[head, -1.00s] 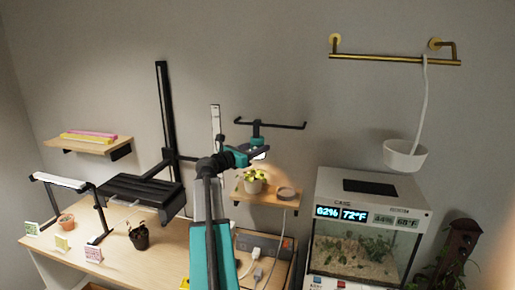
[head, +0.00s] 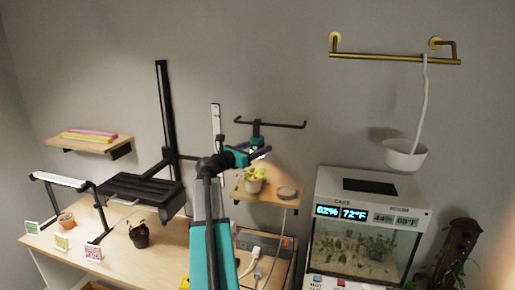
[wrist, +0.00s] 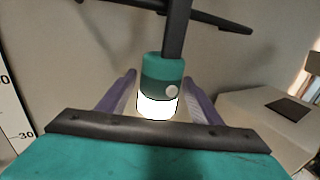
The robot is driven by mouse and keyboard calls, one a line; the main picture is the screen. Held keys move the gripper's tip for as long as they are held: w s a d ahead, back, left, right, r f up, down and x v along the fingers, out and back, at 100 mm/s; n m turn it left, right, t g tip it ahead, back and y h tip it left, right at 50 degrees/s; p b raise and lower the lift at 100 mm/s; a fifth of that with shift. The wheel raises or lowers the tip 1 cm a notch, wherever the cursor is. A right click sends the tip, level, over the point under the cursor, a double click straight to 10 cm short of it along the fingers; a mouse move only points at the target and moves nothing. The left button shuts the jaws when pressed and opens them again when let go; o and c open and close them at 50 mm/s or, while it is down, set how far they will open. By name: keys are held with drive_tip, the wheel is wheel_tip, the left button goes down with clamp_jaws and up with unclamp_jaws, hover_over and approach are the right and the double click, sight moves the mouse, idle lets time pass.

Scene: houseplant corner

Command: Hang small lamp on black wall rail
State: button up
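The black wall rail (head: 285,126) is a short bar with upturned ends in the middle of the wall. The small lamp (head: 257,138), teal with a glowing white lower end, is just below it on a dark stem. In the wrist view the lamp (wrist: 162,68) is upright between my fingers, its stem running up across the rail (wrist: 222,22); whether its top is hooked over is out of frame. My gripper (wrist: 160,76) has a purple finger on each side of the lamp, with narrow gaps showing, so it looks open. In the head view my gripper (head: 262,152) is below the rail.
A small shelf (head: 268,198) with a potted plant (head: 254,180) is just below my gripper. A terrarium (head: 352,250) stands to the right. A brass rail (head: 395,57) holds a white hanging pot (head: 405,154). A black stand (head: 162,110) rises at left.

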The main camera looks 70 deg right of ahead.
drive_tip(key=shift+a, duration=0.15)
drive_tip(key=b+v, duration=0.4)
drive_tip(key=v, duration=0.9)
drive_tip(key=shift+w+a, duration=0.1)
drive_tip(key=shift+a, duration=0.2)
idle(0.6)
